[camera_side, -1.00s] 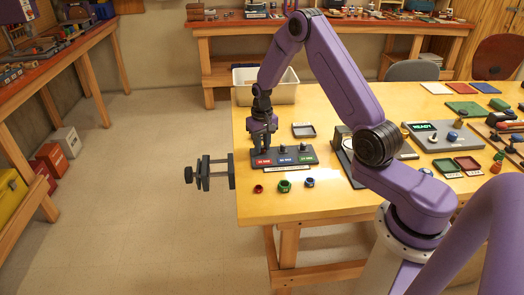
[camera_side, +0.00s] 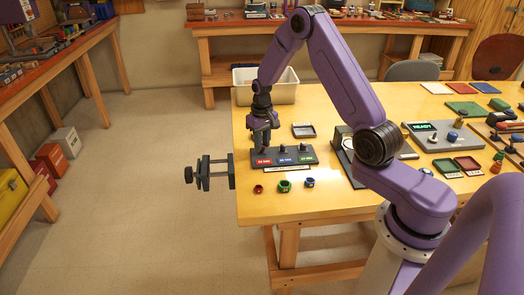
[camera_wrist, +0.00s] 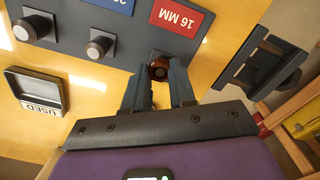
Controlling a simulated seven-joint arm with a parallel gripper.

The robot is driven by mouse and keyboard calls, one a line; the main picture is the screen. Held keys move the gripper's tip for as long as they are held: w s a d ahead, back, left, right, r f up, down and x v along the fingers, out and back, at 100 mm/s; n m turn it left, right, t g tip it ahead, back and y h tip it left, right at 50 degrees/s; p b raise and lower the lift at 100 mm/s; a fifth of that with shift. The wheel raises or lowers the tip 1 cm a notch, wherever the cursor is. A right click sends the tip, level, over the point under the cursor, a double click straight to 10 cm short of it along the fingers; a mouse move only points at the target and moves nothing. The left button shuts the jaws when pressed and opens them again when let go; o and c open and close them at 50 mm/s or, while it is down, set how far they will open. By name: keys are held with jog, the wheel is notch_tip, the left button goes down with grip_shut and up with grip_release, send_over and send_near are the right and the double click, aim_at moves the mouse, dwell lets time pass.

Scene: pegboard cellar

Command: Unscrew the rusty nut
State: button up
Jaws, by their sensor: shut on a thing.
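The rusty nut (camera_wrist: 159,69) is a small brown ring on the post by the red 16 MM label (camera_wrist: 180,15) in the wrist view. My gripper (camera_wrist: 160,76) is shut on it, with one dark finger on each side. In the side view my gripper (camera_side: 264,150) points down at the left end of the dark post board (camera_side: 284,157), and its fingers hide the nut. Two other threaded posts stand bare on the board, by the blue label (camera_side: 285,160) and the green label (camera_side: 306,157).
A red nut (camera_side: 258,189), a green nut (camera_side: 284,186) and a blue nut (camera_side: 309,182) lie in front of the board. A vise (camera_side: 210,173) juts from the table's left edge. A white bin (camera_side: 284,91) stands behind.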

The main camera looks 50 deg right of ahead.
jog(key=shift+r, duration=0.1)
jog(key=shift+r, duration=2.15)
jog(key=shift+d, duration=0.1)
